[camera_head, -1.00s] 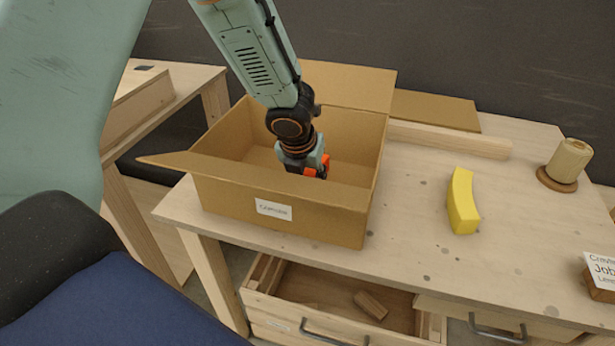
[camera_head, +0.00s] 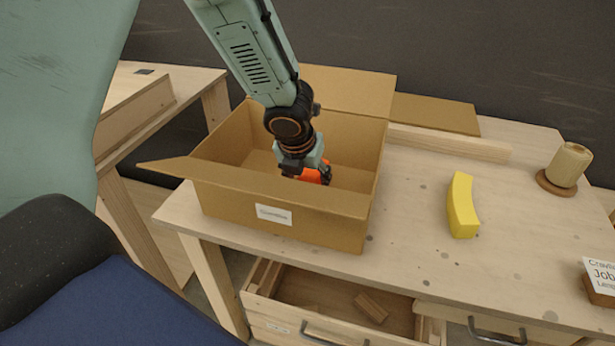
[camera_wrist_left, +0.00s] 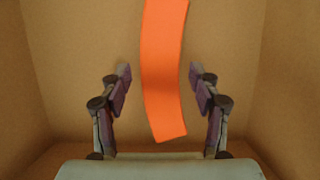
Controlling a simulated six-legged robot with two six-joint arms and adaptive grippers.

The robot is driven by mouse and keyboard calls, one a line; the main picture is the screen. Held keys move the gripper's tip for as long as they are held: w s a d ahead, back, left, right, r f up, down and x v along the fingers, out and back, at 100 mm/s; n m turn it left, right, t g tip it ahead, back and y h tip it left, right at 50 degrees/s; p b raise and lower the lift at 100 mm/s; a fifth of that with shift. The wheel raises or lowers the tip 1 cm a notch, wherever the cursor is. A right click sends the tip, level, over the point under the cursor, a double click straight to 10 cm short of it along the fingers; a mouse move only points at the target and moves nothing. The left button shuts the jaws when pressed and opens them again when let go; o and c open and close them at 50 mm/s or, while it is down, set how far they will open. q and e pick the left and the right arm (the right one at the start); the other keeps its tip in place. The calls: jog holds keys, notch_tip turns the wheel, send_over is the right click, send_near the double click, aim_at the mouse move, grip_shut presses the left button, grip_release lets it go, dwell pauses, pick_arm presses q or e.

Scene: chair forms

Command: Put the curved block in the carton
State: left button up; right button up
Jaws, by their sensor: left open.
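The open cardboard carton (camera_head: 330,207) stands on the workbench with its flaps out and a white label on its front. My left gripper (camera_head: 310,172) reaches down inside it. An orange curved block (camera_wrist_left: 165,75) lies between the open fingers of my left gripper (camera_wrist_left: 165,95) in the left wrist view, with gaps on both sides and carton walls around. Part of the orange block (camera_head: 326,174) shows beside the gripper in the head view. A yellow curved block (camera_head: 461,206) lies on the bench right of the carton. My right gripper is not in view.
A cylindrical spool-like object (camera_head: 567,165) stands on a round base at the right. A small sign (camera_head: 601,275) is at the right front. An open drawer (camera_head: 335,305) below holds a wooden piece. The bench around the yellow block is clear.

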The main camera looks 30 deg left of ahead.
pick_arm(q)
jog(key=a+p+v, duration=0.1)
jog(key=p+v, duration=0.3)
jog(key=v, duration=0.6)
jog(key=shift+s+d+r, duration=0.25)
jog(key=shift+d, duration=0.25)
